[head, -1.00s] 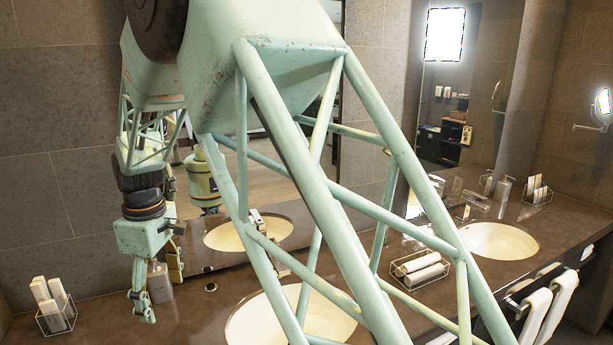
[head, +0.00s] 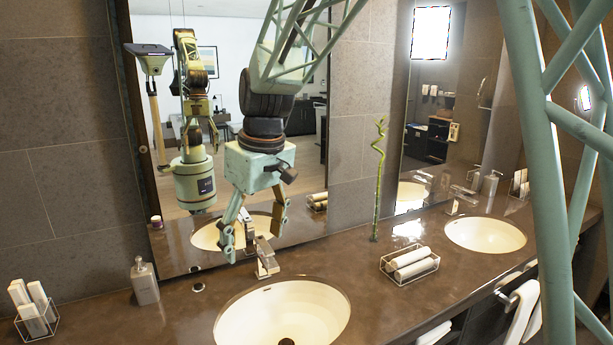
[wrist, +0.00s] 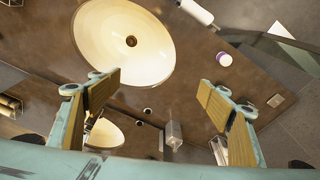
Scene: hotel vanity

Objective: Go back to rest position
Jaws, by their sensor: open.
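My gripper (head: 252,246) hangs fingers down in the head view, in front of the mirror and above the counter near the left sink's faucet (head: 264,260). Its fingers are spread apart with nothing between them. In the wrist view the two tan-padded fingers (wrist: 158,88) are wide apart and empty. The arm comes down from the top of the head view. The left sink (head: 250,318) lies below and to the right of the gripper, and it also shows in the wrist view (wrist: 100,40).
Another towel basket (head: 410,268), a bamboo stalk (head: 378,185) and the right sink (head: 485,234) are at right. The mirror (head: 215,100) rises behind.

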